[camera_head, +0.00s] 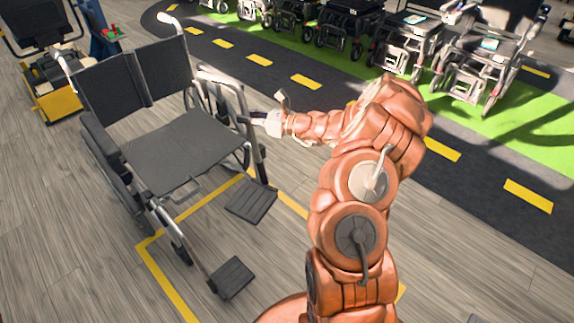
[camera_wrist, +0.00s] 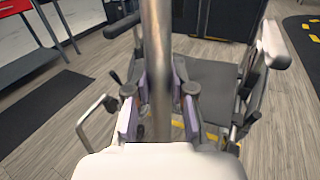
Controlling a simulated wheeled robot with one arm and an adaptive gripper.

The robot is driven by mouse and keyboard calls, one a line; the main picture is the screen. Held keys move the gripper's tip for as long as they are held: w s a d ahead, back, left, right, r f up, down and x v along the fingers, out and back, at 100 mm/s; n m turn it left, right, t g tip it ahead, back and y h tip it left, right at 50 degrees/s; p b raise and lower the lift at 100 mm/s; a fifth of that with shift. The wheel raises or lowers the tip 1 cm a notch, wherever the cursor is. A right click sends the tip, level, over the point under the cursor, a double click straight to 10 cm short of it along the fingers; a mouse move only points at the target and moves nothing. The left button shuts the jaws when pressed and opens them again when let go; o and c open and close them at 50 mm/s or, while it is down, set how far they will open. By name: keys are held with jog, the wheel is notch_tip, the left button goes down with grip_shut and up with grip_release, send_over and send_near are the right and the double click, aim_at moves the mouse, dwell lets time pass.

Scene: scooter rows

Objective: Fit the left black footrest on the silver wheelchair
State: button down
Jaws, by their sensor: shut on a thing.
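The silver wheelchair (camera_head: 172,150), with black seat and backrest, stands at the left of the head view, facing the lower right. Its seat (camera_wrist: 205,82) shows behind the tube in the wrist view. My gripper (camera_head: 254,119) is at the wheelchair's front corner on the picture's right. The left black footrest (camera_head: 251,201) hangs there, its plate low above the floor. In the wrist view my gripper (camera_wrist: 158,116) is shut on its upright silver tube (camera_wrist: 157,60), between purple pads. I cannot tell whether the tube's top is seated on the frame. The other footrest (camera_head: 233,277) is on the wheelchair's opposite side.
Yellow floor lines (camera_head: 163,275) frame the wheelchair's place. Several wheelchairs (camera_head: 405,42) stand on a green strip beyond a dark lane at the back right. A yellow-based cart (camera_head: 57,98) stands at the upper left. A grey shelf with red (camera_wrist: 28,40) is left in the wrist view.

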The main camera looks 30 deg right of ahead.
jog(key=d+f+m+t+h+b, duration=0.1)
jog(key=d+f+h+b, duration=0.1)
jog(key=d+f+b, duration=0.5)
jog(key=d+f+m+t+h+b, duration=0.1)
jog(key=d+f+b, duration=0.6)
jog(key=f+b, duration=1)
jog(key=shift+w+d+f+m+t+h, duration=0.25)
jog(key=shift+d+f+m+t+h, duration=0.15)
jog(key=shift+m, duration=0.2)
jog(key=shift+f, duration=0.2)
notch_tip(320, 180, down, 4)
jog(key=b, duration=0.3)
jog(key=shift+r, duration=0.2)
jog(key=shift+f, duration=1.05)
